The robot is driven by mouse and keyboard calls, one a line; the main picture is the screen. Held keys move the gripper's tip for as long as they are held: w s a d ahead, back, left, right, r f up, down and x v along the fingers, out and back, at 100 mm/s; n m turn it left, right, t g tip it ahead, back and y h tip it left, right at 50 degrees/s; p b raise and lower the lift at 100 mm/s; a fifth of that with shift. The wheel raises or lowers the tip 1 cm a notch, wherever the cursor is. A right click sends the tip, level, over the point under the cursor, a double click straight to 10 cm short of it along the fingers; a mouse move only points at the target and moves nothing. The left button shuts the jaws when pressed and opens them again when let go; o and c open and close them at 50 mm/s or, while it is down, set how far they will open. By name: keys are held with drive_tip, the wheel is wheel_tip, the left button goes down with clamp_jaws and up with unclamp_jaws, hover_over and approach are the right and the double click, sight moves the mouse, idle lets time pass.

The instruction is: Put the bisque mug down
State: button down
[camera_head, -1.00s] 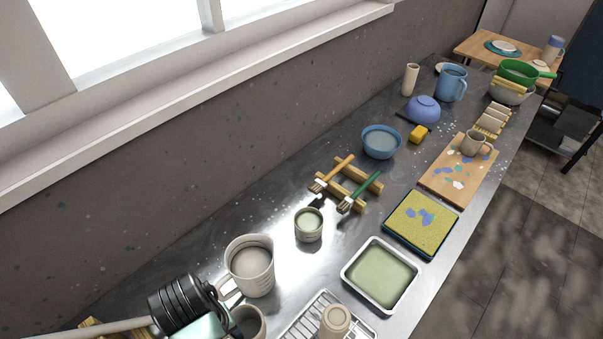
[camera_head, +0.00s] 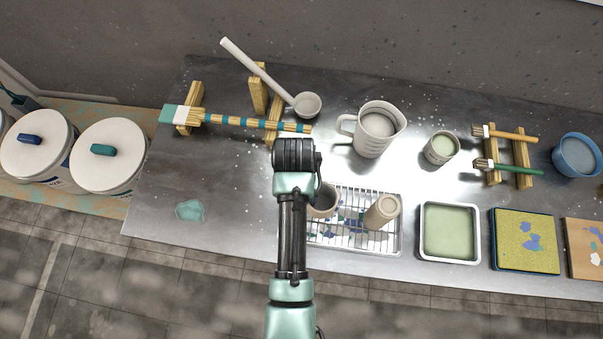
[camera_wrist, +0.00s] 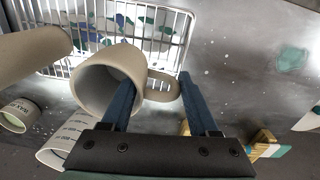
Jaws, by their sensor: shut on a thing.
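The bisque mug (camera_head: 324,203) is at the left end of a wire rack (camera_head: 395,246), partly hidden by my arm in the head view. In the wrist view the beige mug (camera_wrist: 98,76) lies sideways in the picture, its mouth towards the camera. My gripper (camera_wrist: 160,92) is shut on the mug, with one dark blue finger across its mouth and the other beyond its handle. Rack wires (camera_wrist: 184,45) show behind it. I cannot tell whether the mug touches the rack.
A beige cup (camera_head: 382,211) stands on the rack's right part. A glaze tray (camera_head: 424,258) is right of the rack, a jug (camera_head: 374,130) behind. A ladle (camera_head: 307,104) and a striped brush (camera_head: 235,121) lie on wooden rests. The counter (camera_head: 235,190) left of my arm is mostly clear.

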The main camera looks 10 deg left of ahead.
drive_tip(key=shift+f, duration=2.45)
drive_tip(key=shift+f, duration=0.2)
drive_tip(key=shift+c, duration=0.7)
unclamp_jaws()
drive_tip(key=shift+r, duration=0.15)
